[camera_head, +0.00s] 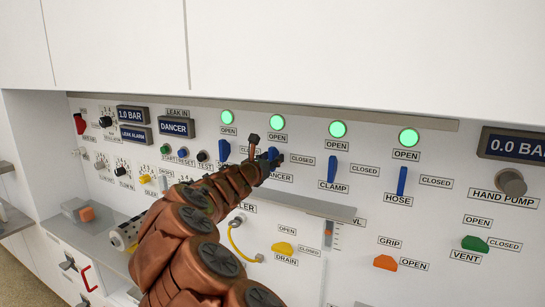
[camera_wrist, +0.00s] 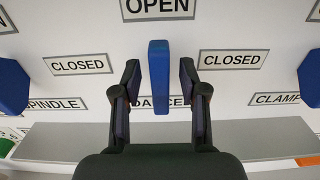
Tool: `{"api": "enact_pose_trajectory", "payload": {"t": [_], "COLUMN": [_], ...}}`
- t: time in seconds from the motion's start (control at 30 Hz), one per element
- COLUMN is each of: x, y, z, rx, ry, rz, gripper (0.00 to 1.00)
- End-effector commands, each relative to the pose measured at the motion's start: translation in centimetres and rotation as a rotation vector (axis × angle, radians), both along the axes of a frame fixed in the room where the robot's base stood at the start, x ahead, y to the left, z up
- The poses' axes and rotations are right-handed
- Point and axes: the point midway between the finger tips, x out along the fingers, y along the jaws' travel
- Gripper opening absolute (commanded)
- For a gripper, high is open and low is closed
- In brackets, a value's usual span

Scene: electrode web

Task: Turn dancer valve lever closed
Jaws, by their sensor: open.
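The dancer valve lever is blue and stands upright in the wrist view (camera_wrist: 158,75), its end toward the OPEN label. The DANCER label (camera_wrist: 143,102) below is partly hidden by the lever and my fingers. CLOSED labels sit on both sides of the lever. My gripper (camera_wrist: 159,88) is open, with one finger on each side of the lever and a visible gap on both sides. In the head view my gripper (camera_head: 266,152) is at the panel, below the second green light (camera_head: 277,122), and mostly covers the lever.
The spindle lever (camera_wrist: 10,88) and clamp lever (camera_wrist: 312,78) stand to the left and right, clear of my fingers. The hose lever (camera_head: 402,181) is farther right. A grey ledge (camera_wrist: 260,138) runs below the labels. Knobs and yellow, orange and green valve handles are lower on the panel.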

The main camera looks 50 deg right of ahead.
Motion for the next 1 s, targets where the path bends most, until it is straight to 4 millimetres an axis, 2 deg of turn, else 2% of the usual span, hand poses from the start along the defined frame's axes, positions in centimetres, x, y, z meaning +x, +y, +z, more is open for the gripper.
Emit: {"api": "enact_pose_trajectory", "payload": {"t": [0.17,0.47,0.87,1.0], "x": [0.19,0.24,0.25,0.25], "y": [-0.85,-0.96,-0.94,-0.94], "z": [0.08,0.08,0.08,0.08], "rx": [-0.001,-0.001,0.000,0.000], "ry": [-0.001,-0.001,-0.002,-0.002], "rz": [0.000,0.000,0.000,0.000], "gripper": [0.43,0.43,0.02,0.00]}}
